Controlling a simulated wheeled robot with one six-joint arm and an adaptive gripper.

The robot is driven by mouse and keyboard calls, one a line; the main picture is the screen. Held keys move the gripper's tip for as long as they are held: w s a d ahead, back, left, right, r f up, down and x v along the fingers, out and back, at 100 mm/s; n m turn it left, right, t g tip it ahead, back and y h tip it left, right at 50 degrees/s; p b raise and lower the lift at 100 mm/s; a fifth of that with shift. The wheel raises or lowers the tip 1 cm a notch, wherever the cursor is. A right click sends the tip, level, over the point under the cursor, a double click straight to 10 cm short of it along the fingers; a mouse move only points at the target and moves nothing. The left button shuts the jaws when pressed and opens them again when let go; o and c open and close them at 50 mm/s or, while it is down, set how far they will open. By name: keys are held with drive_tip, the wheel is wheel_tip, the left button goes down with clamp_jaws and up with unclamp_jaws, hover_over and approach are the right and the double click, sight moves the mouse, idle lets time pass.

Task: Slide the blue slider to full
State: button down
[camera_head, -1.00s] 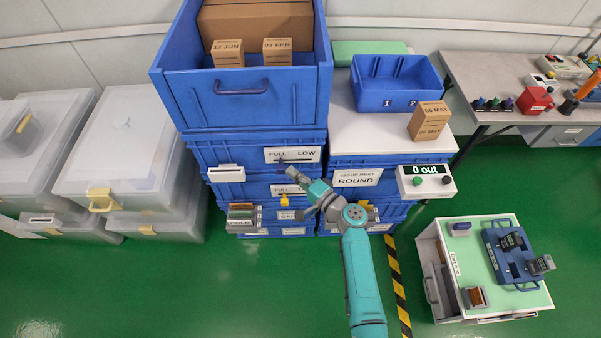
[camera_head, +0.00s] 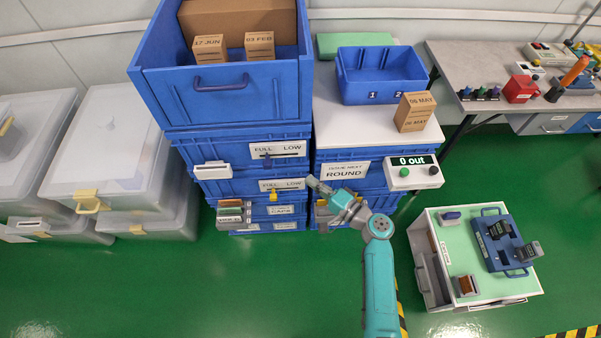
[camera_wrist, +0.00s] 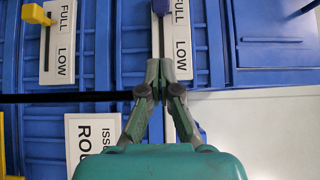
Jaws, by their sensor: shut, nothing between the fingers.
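The blue slider (camera_head: 267,160) sits under the word FULL on the upper FULL/LOW plate (camera_head: 290,148), on the front of the blue crate stack. It also shows at the top edge of the wrist view (camera_wrist: 160,6), partly cut off, beside the word FULL. My gripper (camera_head: 312,182) is right of the plates. In the wrist view my gripper (camera_wrist: 162,72) is shut and empty, with its tips near the LOW end of the blue slider's slot, apart from the slider. Whether the tips touch the plate I cannot tell.
A yellow slider (camera_head: 273,196) is on the lower FULL/LOW plate. To the right are the ROUND sign (camera_head: 343,171) and a "0 out" counter box (camera_head: 411,172). A cart (camera_head: 430,262) with a blue tray stands at lower right. The green floor at front left is clear.

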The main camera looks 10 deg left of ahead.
drive_tip(key=shift+v, duration=1.05)
drive_tip(key=s+d+f+t+h, duration=0.1)
drive_tip(key=s+d+f+h, duration=0.45)
drive_tip(key=s, duration=0.45)
drive_tip(key=s+d+f+t+h, duration=0.1)
drive_tip(key=s+d+f+h, duration=0.4)
drive_tip(key=s, duration=0.5)
drive_tip(key=s+d+r+n+t+h, duration=0.1)
drive_tip(key=s+d+r+h, duration=0.1)
drive_tip(key=s+d+r, duration=0.5)
drive_tip(key=s+d+r+n+t+h, duration=0.1)
drive_tip(key=s+d+r+h, duration=0.25)
drive_tip(key=s, duration=0.55)
drive_tip(key=s+d+r+n+t, duration=0.1)
drive_tip(key=s+r+n, duration=0.1)
drive_tip(key=r, duration=0.5)
drive_tip(key=s+d+r+n+t, duration=0.1)
drive_tip(key=s+r, duration=0.3)
drive_tip(key=r, duration=0.3)
drive_tip(key=shift+n, duration=0.4)
